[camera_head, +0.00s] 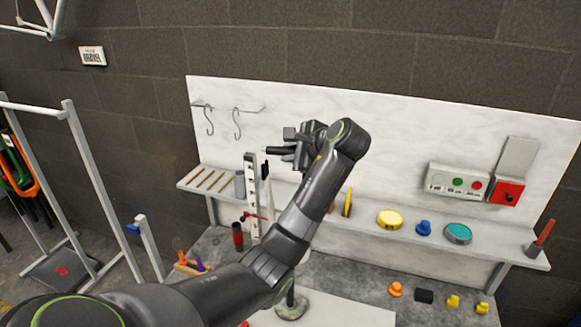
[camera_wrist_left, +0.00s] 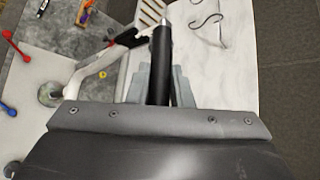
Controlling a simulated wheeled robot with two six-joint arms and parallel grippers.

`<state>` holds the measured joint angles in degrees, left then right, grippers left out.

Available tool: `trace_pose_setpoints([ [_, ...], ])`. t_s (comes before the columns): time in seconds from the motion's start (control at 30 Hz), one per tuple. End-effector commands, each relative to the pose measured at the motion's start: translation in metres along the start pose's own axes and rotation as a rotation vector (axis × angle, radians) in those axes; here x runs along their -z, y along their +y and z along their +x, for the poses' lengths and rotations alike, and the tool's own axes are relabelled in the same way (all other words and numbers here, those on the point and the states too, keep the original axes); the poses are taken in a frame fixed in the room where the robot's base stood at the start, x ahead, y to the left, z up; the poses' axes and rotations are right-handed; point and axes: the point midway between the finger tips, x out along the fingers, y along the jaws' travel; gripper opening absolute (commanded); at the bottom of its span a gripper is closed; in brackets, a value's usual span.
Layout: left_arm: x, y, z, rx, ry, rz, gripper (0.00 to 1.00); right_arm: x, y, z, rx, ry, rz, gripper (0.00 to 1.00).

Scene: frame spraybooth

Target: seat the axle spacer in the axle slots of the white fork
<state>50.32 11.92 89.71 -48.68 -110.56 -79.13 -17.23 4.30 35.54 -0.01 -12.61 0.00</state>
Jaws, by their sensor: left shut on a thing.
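My left gripper (camera_head: 290,147) is raised in front of the white back panel. In the left wrist view its grey fingers (camera_wrist_left: 160,88) are shut on a black cylinder, the axle spacer (camera_wrist_left: 161,60). The spacer's black end (camera_head: 277,150) points left in the head view. An upright white piece with dark marks, which looks like the white fork (camera_head: 250,190), stands below and left of the gripper, apart from the spacer. In the wrist view it seems to show left of the spacer (camera_wrist_left: 129,38). My arm hides part of the stand, and the axle slots are not clear. My right gripper is not in view.
The stand's round base (camera_head: 291,307) is on the bench. The shelf behind holds a grey cup (camera_head: 240,184), a yellow disc (camera_head: 390,219) and a teal disc (camera_head: 458,233). Two hooks (camera_head: 237,124) hang above it. Small orange and yellow parts lie on the bench at right.

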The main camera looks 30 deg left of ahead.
Motion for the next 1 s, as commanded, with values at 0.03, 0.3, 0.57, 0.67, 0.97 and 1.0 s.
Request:
trace_pose_setpoints([
  [0.03, -0.004, -0.006, -0.004, 0.005, 0.0, -0.005, 0.0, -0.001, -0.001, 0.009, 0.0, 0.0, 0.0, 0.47],
  [0.3, -0.029, -0.041, -0.028, -0.001, 0.0, 0.001, 0.0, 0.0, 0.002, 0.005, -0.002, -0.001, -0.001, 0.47],
  [0.57, -0.025, -0.039, -0.022, 0.089, -0.022, -0.101, 0.0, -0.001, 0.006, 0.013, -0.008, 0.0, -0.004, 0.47],
  [0.67, -0.021, -0.033, -0.015, 0.194, -0.04, -0.216, 0.0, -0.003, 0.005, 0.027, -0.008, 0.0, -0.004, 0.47],
  [0.97, -0.018, -0.022, -0.012, 0.484, -0.035, -0.506, 0.0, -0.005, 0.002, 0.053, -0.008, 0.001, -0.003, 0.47],
  [1.0, -0.018, -0.022, -0.013, 0.505, -0.032, -0.525, 0.0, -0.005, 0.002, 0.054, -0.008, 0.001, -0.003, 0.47],
])
